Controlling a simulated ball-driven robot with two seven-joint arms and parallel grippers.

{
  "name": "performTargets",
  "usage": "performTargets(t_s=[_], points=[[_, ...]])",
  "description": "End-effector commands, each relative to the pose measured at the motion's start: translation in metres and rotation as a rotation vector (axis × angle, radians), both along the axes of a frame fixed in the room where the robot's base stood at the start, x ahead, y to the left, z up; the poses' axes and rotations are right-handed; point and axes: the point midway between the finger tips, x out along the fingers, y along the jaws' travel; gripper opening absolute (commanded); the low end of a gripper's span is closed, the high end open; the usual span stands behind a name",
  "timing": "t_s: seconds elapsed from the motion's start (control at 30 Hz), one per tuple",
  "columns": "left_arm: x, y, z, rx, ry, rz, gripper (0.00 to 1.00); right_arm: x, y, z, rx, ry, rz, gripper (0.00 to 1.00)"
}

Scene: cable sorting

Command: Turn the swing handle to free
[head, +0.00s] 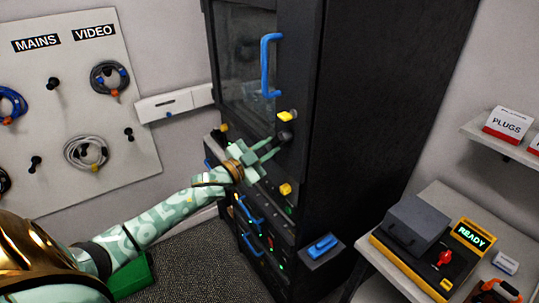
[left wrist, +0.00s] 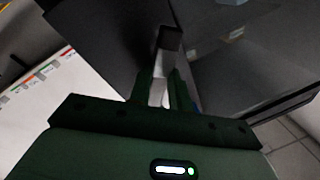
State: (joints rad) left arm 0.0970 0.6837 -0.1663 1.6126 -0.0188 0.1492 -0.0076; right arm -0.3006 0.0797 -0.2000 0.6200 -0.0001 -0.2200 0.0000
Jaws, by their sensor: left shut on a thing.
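The dark cabinet (head: 365,120) stands in the middle of the head view, with a glass door (head: 240,50) at its upper front. The swing handle (head: 286,137) is a small dark piece at the door's lower right edge, between two yellow blocks. My left gripper (head: 272,150) reaches it from the lower left and is shut on it. In the left wrist view the handle (left wrist: 170,38) has a dark end and a pale shaft standing between my two fingers (left wrist: 162,88). My fingers hide part of it. My right gripper is in neither view.
A blue pull (head: 266,65) stands out from the door above my gripper. Blue pulls (head: 249,212) and small lights are on the units below. A pegboard (head: 70,140) with cables is left; a bench (head: 435,195) with a READY box (head: 473,237) is right.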

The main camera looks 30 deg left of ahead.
Motion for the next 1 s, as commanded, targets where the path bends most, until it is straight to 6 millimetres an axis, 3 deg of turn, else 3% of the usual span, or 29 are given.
performTargets(t_s=[0.6, 1.0], points=[[0.006, 0.015, 0.015, 0.534, -0.221, -0.002, 0.0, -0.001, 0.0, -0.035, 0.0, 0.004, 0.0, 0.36], [0.007, 0.017, 0.026, 0.78, -0.323, -0.002, 0.0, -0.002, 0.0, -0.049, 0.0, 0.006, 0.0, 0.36]])
